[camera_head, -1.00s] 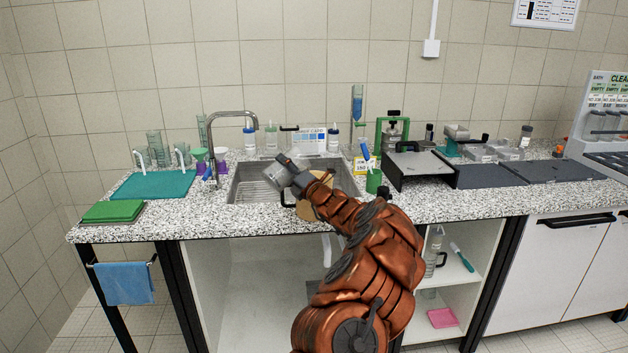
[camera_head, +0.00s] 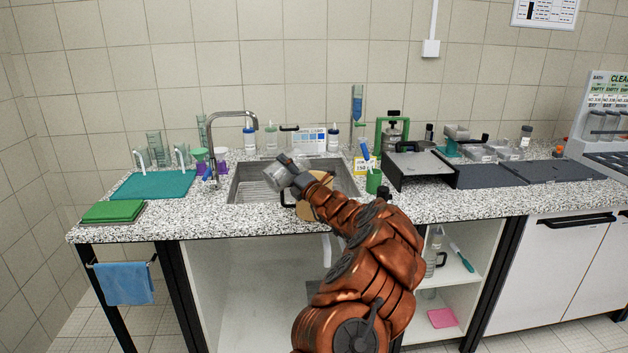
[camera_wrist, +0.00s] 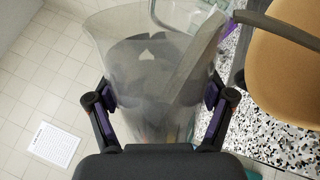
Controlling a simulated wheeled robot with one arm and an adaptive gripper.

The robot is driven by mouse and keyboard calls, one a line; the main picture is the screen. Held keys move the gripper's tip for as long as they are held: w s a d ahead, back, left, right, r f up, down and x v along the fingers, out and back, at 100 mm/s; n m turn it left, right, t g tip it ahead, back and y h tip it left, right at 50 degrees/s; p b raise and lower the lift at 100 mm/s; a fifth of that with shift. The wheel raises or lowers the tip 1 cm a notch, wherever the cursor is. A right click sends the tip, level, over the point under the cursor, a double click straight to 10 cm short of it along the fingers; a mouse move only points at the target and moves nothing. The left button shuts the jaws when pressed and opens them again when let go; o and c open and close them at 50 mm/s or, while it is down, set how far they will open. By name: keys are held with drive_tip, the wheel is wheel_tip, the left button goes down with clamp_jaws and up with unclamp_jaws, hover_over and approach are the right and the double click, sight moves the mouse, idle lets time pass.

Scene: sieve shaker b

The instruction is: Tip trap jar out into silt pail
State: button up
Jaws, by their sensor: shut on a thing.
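My gripper (camera_wrist: 158,105) is shut on a clear, see-through jar (camera_wrist: 150,60), with one finger on each side of it. In the head view the jar (camera_head: 274,177) is tilted and held over the sink, left of my wrist. A tan pail-like vessel (camera_head: 312,209) with a dark handle is partly hidden behind my arm at the sink's front edge. In the wrist view this tan vessel (camera_wrist: 285,75) is to the right of the jar, with a dark curved bar along it. I cannot tell whether jar and vessel touch.
The steel sink (camera_head: 248,187) lies under the jar, with a tap (camera_head: 233,114) behind it at the left. A green cup (camera_head: 373,182) holding a blue-handled tool stands close right of my arm. A teal mat (camera_head: 150,186) lies left of the sink.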

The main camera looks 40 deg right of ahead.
sight(295, 162)
drive_tip(key=shift+m, duration=0.4)
idle(0.4)
drive_tip(key=shift+s+d+r+m+h+p, duration=0.1)
drive_tip(key=shift+d+r+m+h+p, duration=0.15)
drive_tip(key=shift+d+r+m+p, duration=0.65)
drive_tip(key=shift+d+r+m+h+p, duration=0.1)
drive_tip(key=shift+r+m+h+p, duration=0.2)
drive_tip(key=shift+p, duration=1.05)
drive_tip(key=shift+s+d+f+m+h+p, duration=0.1)
drive_tip(key=shift+d+f+m+h+p, duration=0.25)
drive_tip(key=shift+m, duration=0.6)
drive_tip(key=shift+d+f+m+h+p, duration=0.15)
drive_tip(key=shift+d+m+h+p, duration=0.2)
drive_tip(key=shift+m, duration=0.6)
idle(0.8)
drive_tip(key=shift+a, duration=0.1)
